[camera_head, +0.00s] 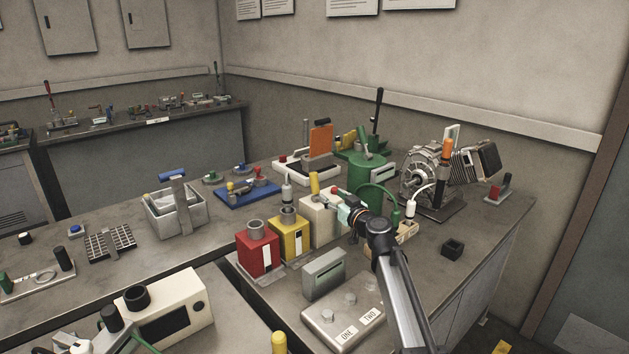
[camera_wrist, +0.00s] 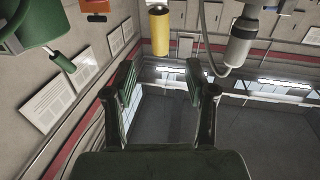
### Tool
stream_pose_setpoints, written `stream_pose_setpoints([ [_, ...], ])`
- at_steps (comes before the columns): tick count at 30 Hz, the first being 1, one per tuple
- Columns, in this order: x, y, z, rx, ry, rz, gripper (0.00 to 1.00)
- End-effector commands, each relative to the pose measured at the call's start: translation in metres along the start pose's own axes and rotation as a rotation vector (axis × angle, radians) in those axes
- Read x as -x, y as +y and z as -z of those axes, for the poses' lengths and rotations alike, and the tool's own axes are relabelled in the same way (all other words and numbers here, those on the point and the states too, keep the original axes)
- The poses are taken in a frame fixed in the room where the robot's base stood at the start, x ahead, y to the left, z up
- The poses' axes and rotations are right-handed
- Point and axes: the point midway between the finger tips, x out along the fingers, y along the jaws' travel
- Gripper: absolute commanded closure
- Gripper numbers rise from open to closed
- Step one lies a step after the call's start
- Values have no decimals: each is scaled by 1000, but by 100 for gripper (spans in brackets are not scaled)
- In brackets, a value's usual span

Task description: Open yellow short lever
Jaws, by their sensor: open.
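A short yellow lever (camera_head: 314,184) stands upright on a cream box (camera_head: 318,228) in the head view. In the wrist view a yellow cylinder (camera_wrist: 160,32), which looks like this lever, hangs from the top edge just beyond the fingertips. My gripper (camera_wrist: 164,78) is open, with nothing between its two fingers. In the head view my gripper (camera_head: 340,198) is beside the cream box, just right of the yellow lever, and its fingers are hard to make out. I see no contact with the lever.
A yellow box (camera_head: 289,240) and a red box (camera_head: 257,252) stand left of the cream box. A green drum (camera_head: 364,180) stands behind. A grey-and-white handle (camera_wrist: 243,35) hangs close on the right in the wrist view. A metal block (camera_head: 324,275) stands in front.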

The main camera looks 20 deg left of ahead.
Motion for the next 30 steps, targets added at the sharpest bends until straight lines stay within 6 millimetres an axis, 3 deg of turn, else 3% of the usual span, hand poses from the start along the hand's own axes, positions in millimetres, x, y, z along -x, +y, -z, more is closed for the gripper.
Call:
stream_pose_setpoints([
  [1,-15,2,3,-2,-1,1,44],
  [6,-49,1,3,-2,-1,2,44],
  [15,-100,1,2,-1,0,1,44],
  [21,-116,0,1,-1,0,1,44],
  [30,-119,0,0,-1,1,0,44],
])
